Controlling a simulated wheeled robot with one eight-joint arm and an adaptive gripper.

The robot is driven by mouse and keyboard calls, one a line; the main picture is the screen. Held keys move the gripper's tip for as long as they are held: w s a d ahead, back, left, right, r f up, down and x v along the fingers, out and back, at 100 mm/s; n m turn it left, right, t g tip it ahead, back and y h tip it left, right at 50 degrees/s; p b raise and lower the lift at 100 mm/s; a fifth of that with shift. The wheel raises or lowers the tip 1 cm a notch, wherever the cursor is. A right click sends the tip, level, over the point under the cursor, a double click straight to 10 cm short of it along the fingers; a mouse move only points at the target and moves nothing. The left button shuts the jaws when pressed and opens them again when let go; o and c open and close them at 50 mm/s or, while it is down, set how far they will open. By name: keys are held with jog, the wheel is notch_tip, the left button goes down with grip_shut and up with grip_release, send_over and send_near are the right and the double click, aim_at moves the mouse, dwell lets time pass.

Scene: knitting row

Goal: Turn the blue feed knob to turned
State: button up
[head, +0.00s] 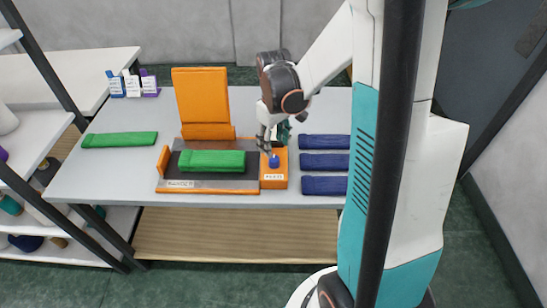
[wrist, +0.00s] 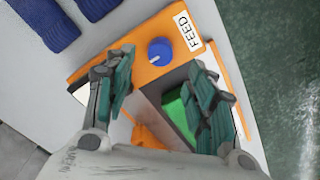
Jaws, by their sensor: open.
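The blue feed knob (head: 274,161) stands on top of an orange box (head: 274,181) at the right end of the machine on the grey table. In the wrist view the knob (wrist: 160,50) shows a short white mark, beside a white FEED label (wrist: 187,31). My gripper (head: 272,143) is over the back part of the orange box, just behind the knob. In the wrist view my gripper (wrist: 163,88) is open, its teal pads apart and empty, with the knob beyond the fingertips. I see no contact with the knob.
A green roll (head: 212,161) lies on the machine bed, and an orange panel (head: 203,98) stands upright behind it. Several dark blue rolls (head: 324,162) lie close right of the box. Another green roll (head: 119,140) lies at left.

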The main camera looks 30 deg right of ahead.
aim_at(274, 158)
notch_tip(274, 158, down, 6)
jog(key=shift+f+b, duration=0.15)
jog(key=shift+b, duration=0.65)
jog(key=c, duration=1.1)
